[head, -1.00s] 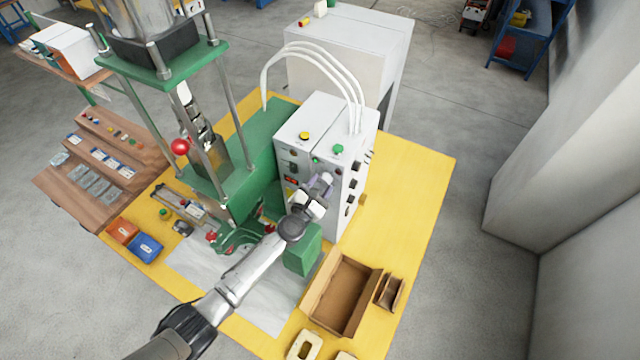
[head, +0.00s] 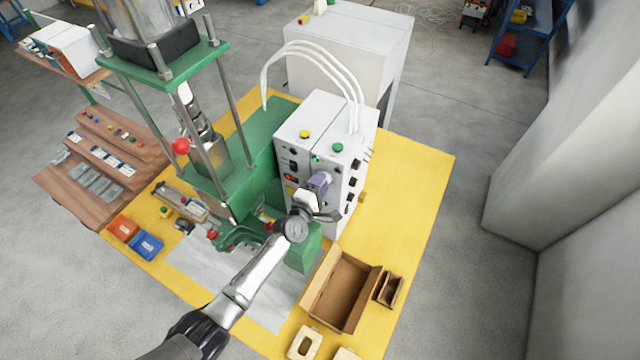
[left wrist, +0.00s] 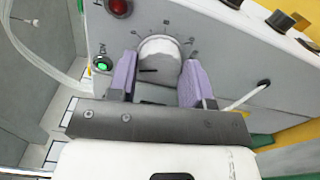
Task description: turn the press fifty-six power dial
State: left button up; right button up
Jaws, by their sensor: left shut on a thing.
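The power dial (left wrist: 160,58) is a round pale knob with a dark mark, on the grey control box (head: 318,150), with printed scale marks around it. My left gripper (left wrist: 160,82) has its two purple fingers on either side of the dial, shut on it. In the head view the left gripper (head: 320,184) is at the front face of the box, and its fingers and wrist hide the dial there. My right gripper is not in view.
A green lit button (left wrist: 102,67) and a red lamp (left wrist: 120,7) sit near the dial. The green press (head: 262,150) stands left of the box. A cardboard tray (head: 341,290) lies in front on the yellow table (head: 410,170).

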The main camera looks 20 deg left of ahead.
pick_arm(q)
jog(key=m, duration=1.1)
jog(key=shift+f, duration=0.1)
jog(key=shift+m, duration=0.3)
dwell(0.3)
jog(key=o, duration=0.9)
jog(key=s, duration=0.4)
jog(key=s+a+b, duration=0.1)
jog(key=s, duration=0.7)
jog(key=shift+s+a+b, duration=0.15)
jog(key=shift+a+b, duration=0.2)
jog(key=shift+s+a, duration=0.1)
jog(key=shift+s, duration=0.65)
